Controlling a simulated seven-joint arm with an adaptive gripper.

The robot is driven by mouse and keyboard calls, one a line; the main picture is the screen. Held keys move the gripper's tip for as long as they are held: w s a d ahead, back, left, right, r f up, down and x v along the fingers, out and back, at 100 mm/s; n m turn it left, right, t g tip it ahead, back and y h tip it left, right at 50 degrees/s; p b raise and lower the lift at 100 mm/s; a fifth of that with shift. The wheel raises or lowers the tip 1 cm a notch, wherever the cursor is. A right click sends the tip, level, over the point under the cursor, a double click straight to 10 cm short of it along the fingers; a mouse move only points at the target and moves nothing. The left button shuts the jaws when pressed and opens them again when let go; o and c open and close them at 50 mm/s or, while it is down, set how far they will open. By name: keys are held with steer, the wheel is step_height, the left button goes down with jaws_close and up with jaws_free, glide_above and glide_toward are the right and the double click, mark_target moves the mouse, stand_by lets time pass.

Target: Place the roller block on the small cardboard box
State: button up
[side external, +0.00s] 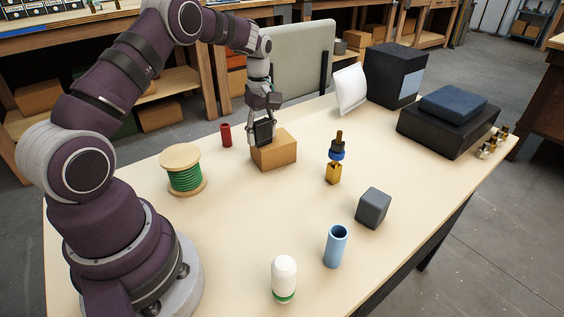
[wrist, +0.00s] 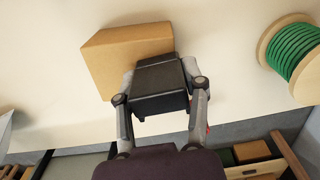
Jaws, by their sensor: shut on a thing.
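The small cardboard box (side external: 282,155) sits on the table towards the far edge, and it also shows in the wrist view (wrist: 115,58). My gripper (side external: 264,138) is at the box's left end in the side view. It is shut on a dark block, which I take to be the roller block (side external: 263,131). In the wrist view the roller block (wrist: 160,85) lies between the two fingers (wrist: 160,100) and overlaps the box's near edge. I cannot tell whether its underside touches the box.
A green wire spool (side external: 186,178) and a red cup (side external: 226,135) stand left of the box. A brass lamp socket (side external: 334,173), grey cube (side external: 373,208), blue cup (side external: 335,246) and white bottle (side external: 284,279) stand to the right and front. A grey panel (side external: 300,60) rises behind.

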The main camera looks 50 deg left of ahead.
mark_target(261, 120)
steer(key=o, duration=1.2)
step_height(261, 120, up, 12)
steer(key=shift+r, duration=0.1)
steer(key=s+d+r+m+t, duration=0.3)
steer(key=s+d+r+m, duration=0.35)
steer(key=d+m, duration=0.25)
steer(key=s+d+f+m+t, duration=0.1)
steer(key=s+d+m, duration=0.1)
steer(key=m, duration=0.1)
steer(key=s+d+f+m, duration=0.1)
steer(key=s+d+m, duration=0.1)
steer(key=s+m, duration=0.1)
steer(key=s+d+f+m+t, duration=0.1)
steer(key=s+f+m, duration=0.1)
steer(key=s+m, duration=0.1)
steer(key=shift+d+f+t, duration=0.1)
steer(key=shift+d+t, duration=0.2)
steer(key=shift+d, duration=0.1)
